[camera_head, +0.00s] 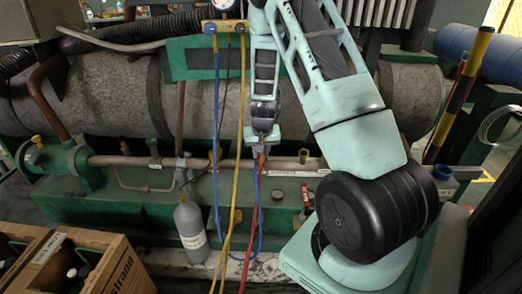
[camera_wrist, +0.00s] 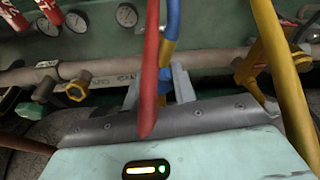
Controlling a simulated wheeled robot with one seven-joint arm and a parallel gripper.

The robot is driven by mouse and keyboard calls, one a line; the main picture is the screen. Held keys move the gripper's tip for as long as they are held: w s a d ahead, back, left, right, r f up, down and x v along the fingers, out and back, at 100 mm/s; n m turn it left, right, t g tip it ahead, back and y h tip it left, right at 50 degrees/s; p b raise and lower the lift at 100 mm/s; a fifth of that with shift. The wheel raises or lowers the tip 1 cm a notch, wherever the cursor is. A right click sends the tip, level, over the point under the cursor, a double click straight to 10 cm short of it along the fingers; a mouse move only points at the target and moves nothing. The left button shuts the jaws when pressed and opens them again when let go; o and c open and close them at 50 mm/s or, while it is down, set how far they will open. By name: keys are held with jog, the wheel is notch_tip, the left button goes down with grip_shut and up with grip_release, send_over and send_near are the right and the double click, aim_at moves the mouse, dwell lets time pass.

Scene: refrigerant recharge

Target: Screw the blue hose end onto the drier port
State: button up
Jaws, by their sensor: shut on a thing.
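The blue hose (camera_head: 217,110) hangs from the gauge manifold (camera_head: 225,26), loops low and rises to my gripper (camera_head: 263,143). In the wrist view my gripper (camera_wrist: 158,88) is shut on the blue hose end (camera_wrist: 166,75), partly hidden by the red hose (camera_wrist: 150,80). A brass fitting (camera_head: 303,155) stands on the horizontal pipe (camera_head: 240,164) to the right of my gripper. A brass fitting (camera_wrist: 78,90) shows left of my fingers in the wrist view, apart from the hose end. I cannot tell for sure which fitting is the drier port.
A yellow hose (camera_head: 240,110) hangs left of my gripper and crosses the wrist view at right (camera_wrist: 285,80). A grey cylinder (camera_head: 190,232) stands in front of the pipe. A wooden crate (camera_head: 105,270) with bottles is at lower left. Small gauges (camera_wrist: 126,15) lie beyond the pipe.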

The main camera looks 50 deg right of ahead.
jog(key=shift+m+g+p, duration=0.3)
jog(key=shift+m+p, duration=0.9)
jog(key=shift+p, duration=0.35)
jog(key=shift+s+f+m+p, duration=0.1)
jog(key=shift+m+p, duration=0.45)
jog(key=shift+m, duration=0.05)
jog(key=shift+m+g+h+p, duration=0.45)
jog(key=shift+m+p, duration=0.95)
jog(key=shift+p, duration=0.55)
jog(key=shift+m+p, duration=0.35)
jog(key=shift+m, duration=0.05)
